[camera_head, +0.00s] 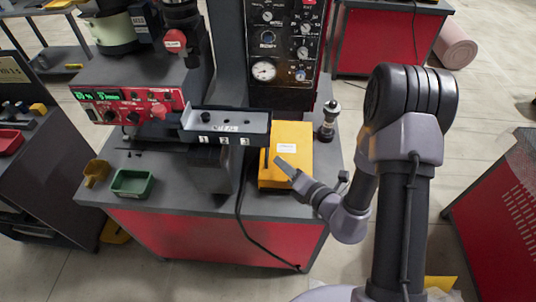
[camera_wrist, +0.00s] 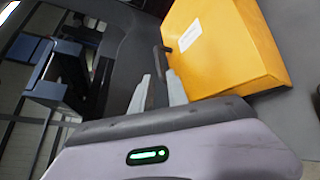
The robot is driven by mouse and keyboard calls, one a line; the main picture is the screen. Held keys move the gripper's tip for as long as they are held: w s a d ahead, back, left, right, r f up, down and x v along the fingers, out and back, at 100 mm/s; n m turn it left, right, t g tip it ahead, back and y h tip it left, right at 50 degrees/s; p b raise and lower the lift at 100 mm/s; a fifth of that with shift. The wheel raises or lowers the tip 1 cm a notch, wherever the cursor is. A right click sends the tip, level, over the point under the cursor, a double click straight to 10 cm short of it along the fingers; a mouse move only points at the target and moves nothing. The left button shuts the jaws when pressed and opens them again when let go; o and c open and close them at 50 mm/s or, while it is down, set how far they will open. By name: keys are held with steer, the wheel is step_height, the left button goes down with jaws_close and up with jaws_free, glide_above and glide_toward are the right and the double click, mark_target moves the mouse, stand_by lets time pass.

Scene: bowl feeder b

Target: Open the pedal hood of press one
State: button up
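The yellow pedal hood (camera_head: 294,140) is a box with a white label on the grey bench top, right of the press base. In the wrist view the hood (camera_wrist: 232,45) fills the upper right, with a thin dark handle (camera_wrist: 159,55) along its left side. It looks lowered. In the wrist view my gripper's two grey fingers (camera_wrist: 159,82) stand apart, one on each side of the dark handle. I cannot tell if they touch it. The pedal under the hood is hidden.
A black cable hangs over the bench front. A small dark cylinder (camera_head: 328,120) stands right of the hood.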

mark_target(267, 149)
steer(key=b+x, duration=0.1)
steer(key=x, duration=0.8)
steer(key=shift+r, duration=0.1)
jaws_close()
stand_by(1.0)
